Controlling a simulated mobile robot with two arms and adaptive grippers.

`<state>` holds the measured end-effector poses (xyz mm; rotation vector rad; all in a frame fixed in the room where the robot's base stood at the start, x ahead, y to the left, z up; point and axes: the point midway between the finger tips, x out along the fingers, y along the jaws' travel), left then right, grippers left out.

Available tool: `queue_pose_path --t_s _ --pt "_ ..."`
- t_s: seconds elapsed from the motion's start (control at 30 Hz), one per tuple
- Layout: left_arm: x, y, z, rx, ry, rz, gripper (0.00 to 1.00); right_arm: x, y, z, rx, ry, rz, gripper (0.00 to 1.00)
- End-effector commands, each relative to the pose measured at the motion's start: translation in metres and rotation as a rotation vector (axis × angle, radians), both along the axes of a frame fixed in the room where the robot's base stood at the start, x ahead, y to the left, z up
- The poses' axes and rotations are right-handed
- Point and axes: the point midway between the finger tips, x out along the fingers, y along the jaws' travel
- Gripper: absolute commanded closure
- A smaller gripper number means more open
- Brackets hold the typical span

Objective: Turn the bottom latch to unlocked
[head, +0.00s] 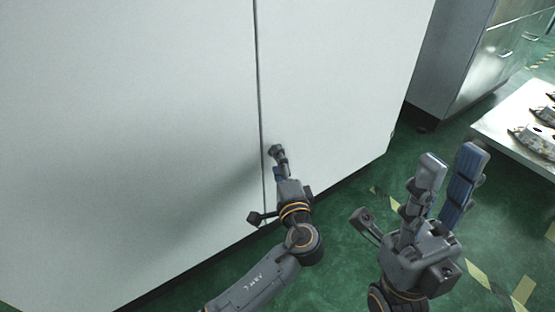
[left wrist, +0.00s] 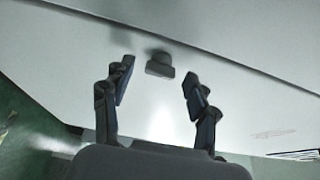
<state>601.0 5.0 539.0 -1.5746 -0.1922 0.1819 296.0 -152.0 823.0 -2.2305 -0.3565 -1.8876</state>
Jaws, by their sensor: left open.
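The bottom latch (left wrist: 160,65) is a small dark grey knob on the pale cabinet face. In the left wrist view it lies between my two fingertips, a little beyond them, with visible gaps on both sides. My left gripper (head: 279,162) is open and empty at the cabinet front, beside the door seam; its spread fingers also show in the left wrist view (left wrist: 158,74). In the head view the fingers largely cover the latch, and its turn position cannot be told. My right gripper (head: 452,158) is open and empty, fingers up, right of the cabinet's front edge.
The large white cabinet (head: 130,110) has a vertical seam (head: 259,90) between its doors. A metal cabinet (head: 465,60) stands behind at the right. A pale table (head: 492,122) bears several castings (head: 538,138). Green floor (head: 350,255) with yellow striped tape lies in front.

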Motion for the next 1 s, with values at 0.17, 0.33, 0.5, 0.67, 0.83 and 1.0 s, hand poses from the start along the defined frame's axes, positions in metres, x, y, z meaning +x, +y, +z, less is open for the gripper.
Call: queue_pose_path --t_s 0.17,0.33,0.5,0.67,0.83,1.0 --pt "-0.038 -0.009 -0.002 -0.004 0.004 -0.002 0.42 0.000 0.000 0.000 -0.001 -0.001 0.000 0.65" --pt "-0.072 -0.017 -0.001 -0.004 0.003 -0.001 0.42 0.000 0.000 0.000 -0.001 -0.001 0.000 0.65" --pt "-0.094 -0.022 -0.001 -0.003 0.002 0.000 0.42 -0.001 0.000 0.000 -0.001 -0.001 0.000 0.65" --pt "-0.102 -0.024 -0.001 -0.001 0.002 0.000 0.42 -0.001 0.000 0.000 0.000 -0.001 0.001 0.65" --pt "-0.102 -0.025 -0.001 -0.001 0.001 0.000 0.42 -0.001 0.000 0.000 0.000 -0.002 0.001 0.65" --pt "-0.102 -0.025 -0.001 -0.001 0.001 0.000 0.42 -0.001 0.000 0.000 -0.001 -0.002 0.001 0.65"
